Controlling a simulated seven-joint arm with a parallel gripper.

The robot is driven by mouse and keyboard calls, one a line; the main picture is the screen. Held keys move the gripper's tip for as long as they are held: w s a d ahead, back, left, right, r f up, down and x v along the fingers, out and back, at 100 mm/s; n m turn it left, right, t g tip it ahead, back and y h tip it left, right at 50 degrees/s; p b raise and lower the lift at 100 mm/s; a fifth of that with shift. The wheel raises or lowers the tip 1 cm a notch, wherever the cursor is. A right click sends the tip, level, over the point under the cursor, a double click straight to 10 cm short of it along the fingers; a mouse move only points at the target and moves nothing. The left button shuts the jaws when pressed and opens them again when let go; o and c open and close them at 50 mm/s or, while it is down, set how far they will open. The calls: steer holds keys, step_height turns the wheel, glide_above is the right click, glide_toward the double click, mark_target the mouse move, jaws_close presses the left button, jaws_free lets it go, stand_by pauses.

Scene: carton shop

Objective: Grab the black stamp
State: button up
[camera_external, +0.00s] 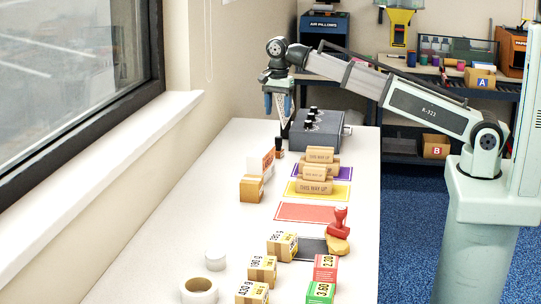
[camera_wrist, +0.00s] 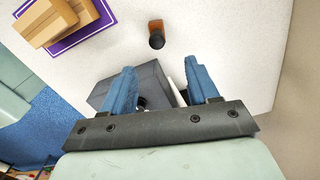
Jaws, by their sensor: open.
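A small upright piece with a black knob and a brown base stands on the white table in the wrist view (camera_wrist: 156,36); it looks like the black stamp. In the external view a dark upright shape with a brown foot (camera_external: 279,153) shows below my gripper (camera_external: 278,112), beside the grey box. My gripper is open and empty, above the table. Its blue fingers show in the wrist view (camera_wrist: 163,72), with the stamp beyond their tips and apart from them. A red stamp (camera_external: 341,221) stands farther forward on the table.
A grey box with black knobs (camera_external: 318,133) stands right of my gripper and partly behind the fingers in the wrist view (camera_wrist: 134,88). Several small cartons (camera_external: 282,246) and a tape roll (camera_external: 199,291) are near the front. The window wall is left.

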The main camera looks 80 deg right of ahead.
glide_above(278, 150)
steer(key=d, duration=0.2)
steer(key=f, duration=0.8)
steer(key=shift+w+a+f, duration=0.15)
steer(key=shift+a+f, duration=0.1)
steer(key=shift+f, duration=0.05)
steer(key=shift+a+f, duration=0.15)
steer(key=shift+f, duration=1.15)
steer(key=shift+a+f, duration=0.1)
steer(key=shift+f, duration=1.2)
jaws_close()
steer(key=shift+r, duration=0.1)
